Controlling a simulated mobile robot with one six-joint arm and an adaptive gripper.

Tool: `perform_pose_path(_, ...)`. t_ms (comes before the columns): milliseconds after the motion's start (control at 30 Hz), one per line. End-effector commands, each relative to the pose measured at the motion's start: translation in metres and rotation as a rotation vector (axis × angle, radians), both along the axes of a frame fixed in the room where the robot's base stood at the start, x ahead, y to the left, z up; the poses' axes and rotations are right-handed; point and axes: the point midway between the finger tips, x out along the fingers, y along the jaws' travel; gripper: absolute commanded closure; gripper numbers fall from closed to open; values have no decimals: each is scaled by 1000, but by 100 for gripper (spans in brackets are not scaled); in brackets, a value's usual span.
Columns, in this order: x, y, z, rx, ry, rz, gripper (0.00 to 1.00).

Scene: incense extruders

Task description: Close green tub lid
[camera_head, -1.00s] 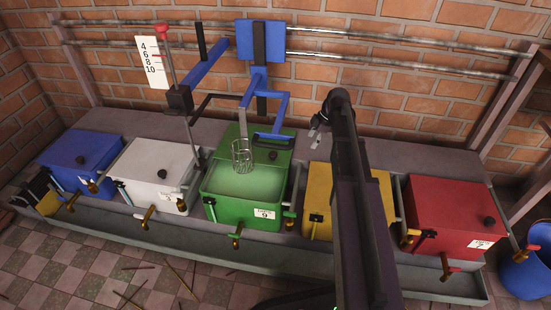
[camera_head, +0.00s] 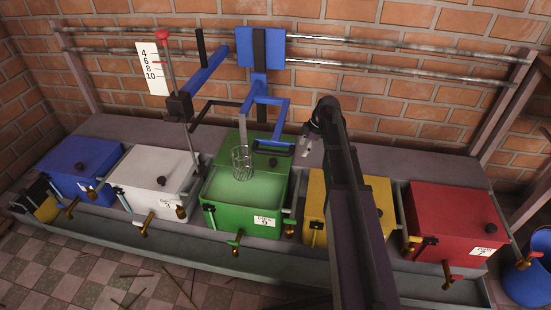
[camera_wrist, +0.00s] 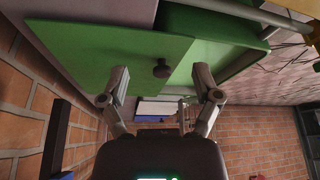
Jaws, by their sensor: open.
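The green tub (camera_head: 242,222) stands in the middle of the row, with pale green contents showing in its open front part. Its green lid (camera_head: 236,142) is at the back of the tub, off the front opening, and carries a dark round knob (camera_head: 272,162). My gripper (camera_head: 306,147) is just right of the lid, open and empty. In the wrist view the lid (camera_wrist: 110,50) and its knob (camera_wrist: 162,70) lie beyond my open gripper (camera_wrist: 160,84), the knob between the fingers in the picture. I cannot tell any contact.
A wire basket (camera_head: 242,162) hangs over the tub's opening. A blue frame (camera_head: 268,100) stands close behind the lid. A white tub (camera_head: 155,182) is left, a yellow tub (camera_head: 370,195) right, partly hidden by my arm. A red-topped rod (camera_head: 168,70) stands at the left.

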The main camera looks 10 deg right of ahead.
Motion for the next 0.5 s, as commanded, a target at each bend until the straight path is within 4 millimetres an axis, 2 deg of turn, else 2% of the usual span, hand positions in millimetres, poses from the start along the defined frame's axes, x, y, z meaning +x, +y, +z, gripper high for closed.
perform_pose_path(500, 10, 78, 0, 0, 0, 2, 19)
